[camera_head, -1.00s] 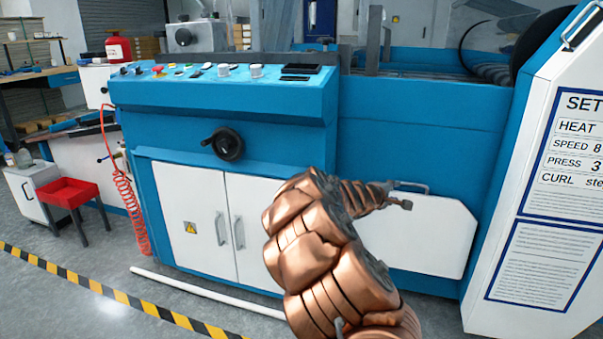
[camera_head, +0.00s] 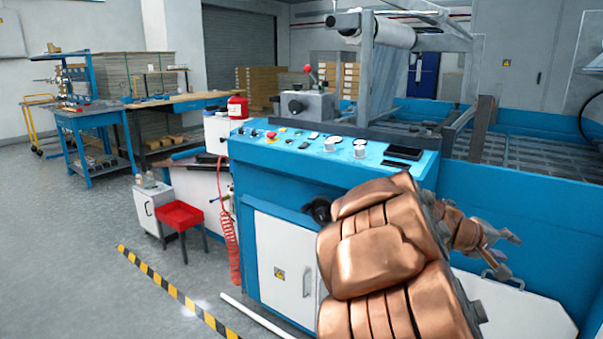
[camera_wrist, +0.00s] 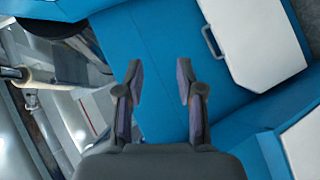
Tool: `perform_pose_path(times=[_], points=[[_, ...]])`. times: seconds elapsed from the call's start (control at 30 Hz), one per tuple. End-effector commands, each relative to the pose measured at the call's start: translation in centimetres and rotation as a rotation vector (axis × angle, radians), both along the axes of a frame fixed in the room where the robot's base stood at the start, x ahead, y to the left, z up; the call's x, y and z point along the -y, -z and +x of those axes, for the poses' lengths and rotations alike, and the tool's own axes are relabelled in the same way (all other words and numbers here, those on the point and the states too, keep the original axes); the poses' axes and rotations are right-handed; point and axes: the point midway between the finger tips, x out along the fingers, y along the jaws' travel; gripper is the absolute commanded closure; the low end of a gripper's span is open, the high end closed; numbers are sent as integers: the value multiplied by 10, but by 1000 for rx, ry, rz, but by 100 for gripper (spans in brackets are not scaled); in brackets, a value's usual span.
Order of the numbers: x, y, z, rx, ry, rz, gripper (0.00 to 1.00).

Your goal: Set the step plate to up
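I cannot tell for sure which part is the step plate. A white panel with a grey handle (camera_head: 525,315) sits on the blue machine's front at the lower right, partly behind my arm. The wrist view also shows a white panel with a grey handle (camera_wrist: 255,38) at the top right. A white bar (camera_head: 258,318) lies low along the machine's front near the floor. My gripper (camera_head: 508,257) is in front of the machine, above the panel in the picture. In the wrist view my gripper (camera_wrist: 160,65) has its fingers apart, with nothing between them.
The blue control console (camera_head: 290,155) carries buttons and dials. A dark handwheel (camera_head: 318,209) is partly hidden by my arm. A red stool (camera_head: 181,217) and a red coiled hose (camera_head: 229,235) are left of the machine.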

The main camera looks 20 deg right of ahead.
Motion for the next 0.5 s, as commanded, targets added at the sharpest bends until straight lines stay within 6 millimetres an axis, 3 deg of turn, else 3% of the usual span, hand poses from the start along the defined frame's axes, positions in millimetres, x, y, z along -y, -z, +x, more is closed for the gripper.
perform_pose_path(times=[0.03, 0.1, 0.27, 0.5], points=[[-15, -23, -5, 21, 9, 32, 63], [-35, -34, -14, 45, 29, 81, 63], [-83, -51, -34, 76, 59, 213, 63], [-168, -69, -61, 86, 63, 453, 63]])
